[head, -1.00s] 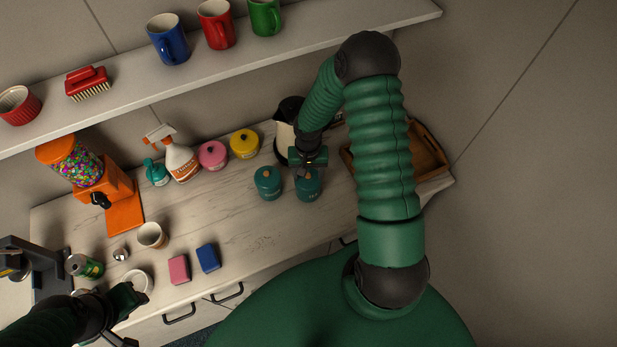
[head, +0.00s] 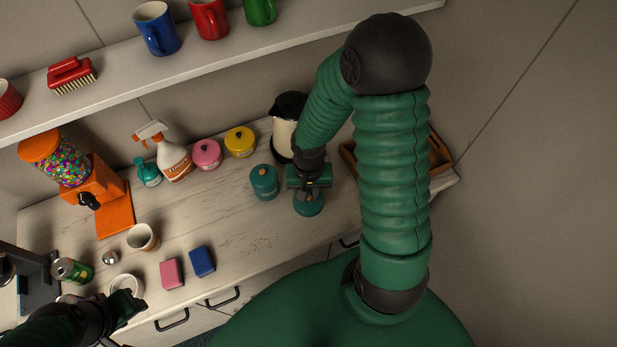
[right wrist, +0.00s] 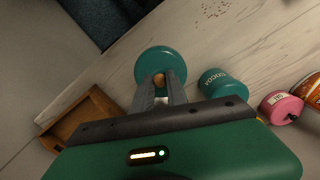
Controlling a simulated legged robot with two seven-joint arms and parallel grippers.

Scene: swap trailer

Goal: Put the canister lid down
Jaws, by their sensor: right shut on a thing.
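My right gripper (head: 308,190) is shut on the wooden knob of a teal canister lid (right wrist: 158,60). In the right wrist view the fingertips (right wrist: 160,80) pinch the knob, and the round lid shows beyond them. In the head view the teal round piece (head: 308,206) shows just below the gripper, over the front right of the counter. What is directly under the lid is hidden. A teal canister (head: 264,182) stands just left of the gripper; it also shows in the right wrist view (right wrist: 222,85). My left gripper (head: 127,303) is at the lower left by a white cup; its jaws are unclear.
Pink (head: 207,154) and yellow (head: 240,142) canisters, a spray bottle (head: 172,158) and a kettle (head: 284,130) stand at the back. A wooden tray (head: 438,156) is at the right. Pink (head: 172,273) and blue (head: 202,261) sponges lie at the front. The middle counter (head: 215,215) is clear.

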